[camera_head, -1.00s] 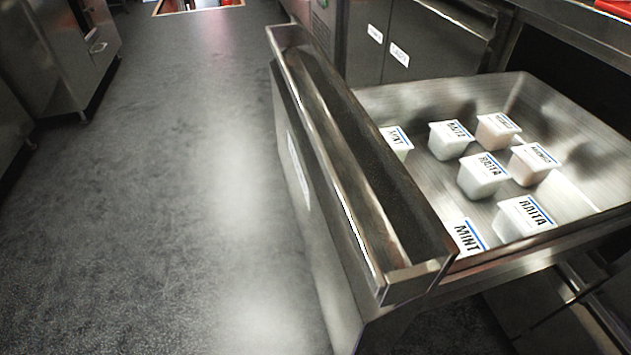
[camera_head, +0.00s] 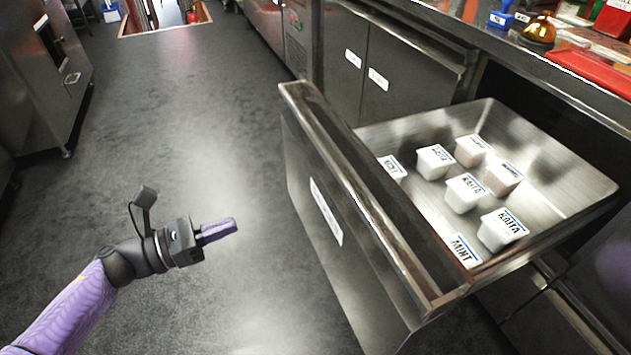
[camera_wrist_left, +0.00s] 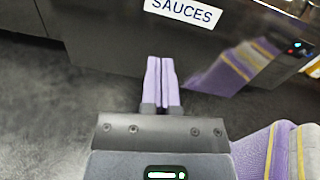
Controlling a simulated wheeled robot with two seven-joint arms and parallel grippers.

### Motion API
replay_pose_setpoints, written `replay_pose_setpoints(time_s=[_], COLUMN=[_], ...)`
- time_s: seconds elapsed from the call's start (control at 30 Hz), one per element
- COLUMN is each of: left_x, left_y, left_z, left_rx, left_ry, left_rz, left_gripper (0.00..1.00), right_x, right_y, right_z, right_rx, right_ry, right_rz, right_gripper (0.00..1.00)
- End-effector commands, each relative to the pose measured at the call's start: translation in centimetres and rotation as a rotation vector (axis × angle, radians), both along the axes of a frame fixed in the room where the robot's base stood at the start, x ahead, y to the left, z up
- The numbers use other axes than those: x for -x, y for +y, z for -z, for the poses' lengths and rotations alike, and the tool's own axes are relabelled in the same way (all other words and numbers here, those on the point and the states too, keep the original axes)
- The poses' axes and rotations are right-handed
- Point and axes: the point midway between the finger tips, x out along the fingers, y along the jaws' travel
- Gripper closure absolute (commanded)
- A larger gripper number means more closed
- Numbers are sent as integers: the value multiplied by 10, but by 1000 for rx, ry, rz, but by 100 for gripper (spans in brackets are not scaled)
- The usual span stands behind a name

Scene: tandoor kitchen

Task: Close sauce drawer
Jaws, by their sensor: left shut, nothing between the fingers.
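The sauce drawer (camera_head: 318,185) is a steel drawer, pulled open on the right in the head view, with a white label on its front. Its tray holds several white tubs marked RAITA and MINT, such as a raita tub (camera_head: 464,192). In the left wrist view the drawer front (camera_wrist_left: 110,40) shows a SAUCES label (camera_wrist_left: 184,12). My left gripper (camera_head: 236,226) is shut and empty, in front of the drawer face and apart from it in the head view. It also shows in the left wrist view (camera_wrist_left: 162,60), pointing at the face below the label. My right gripper is not in view.
A steel counter (camera_head: 520,50) above the drawer holds a red tray (camera_head: 590,68), a brass pot (camera_head: 538,30) and bottles. Cabinet doors (camera_head: 385,75) stand behind the drawer. The grey floor (camera_head: 190,120) on the left is clear. Another steel unit stands at the far left.

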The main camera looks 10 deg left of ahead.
Motion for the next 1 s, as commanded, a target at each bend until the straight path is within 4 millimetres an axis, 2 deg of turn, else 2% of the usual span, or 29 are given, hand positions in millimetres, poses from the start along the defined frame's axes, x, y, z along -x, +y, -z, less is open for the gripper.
replay_pose_setpoints(time_s=[0.03, 0.07, 0.17, 0.7, 0.83, 1.0], left_x=[1, 2, -3, -65, -72, -75], left_y=[-3, -5, -15, -105, -116, -120], left_z=[-13, -14, -12, -10, -10, -11], left_rx=[-45, -61, -68, -61, -61, -62], left_ry=[-63, -86, -98, -89, -88, -88], left_rz=[45, 61, 71, 64, 63, 63], left_gripper=[100, 100, 100, 100, 100, 100], right_x=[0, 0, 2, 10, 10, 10], right_y=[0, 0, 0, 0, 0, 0], right_z=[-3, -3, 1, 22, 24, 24], right_rx=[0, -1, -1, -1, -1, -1], right_ry=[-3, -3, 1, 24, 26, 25], right_rz=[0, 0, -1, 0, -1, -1], right_gripper=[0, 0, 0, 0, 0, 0])
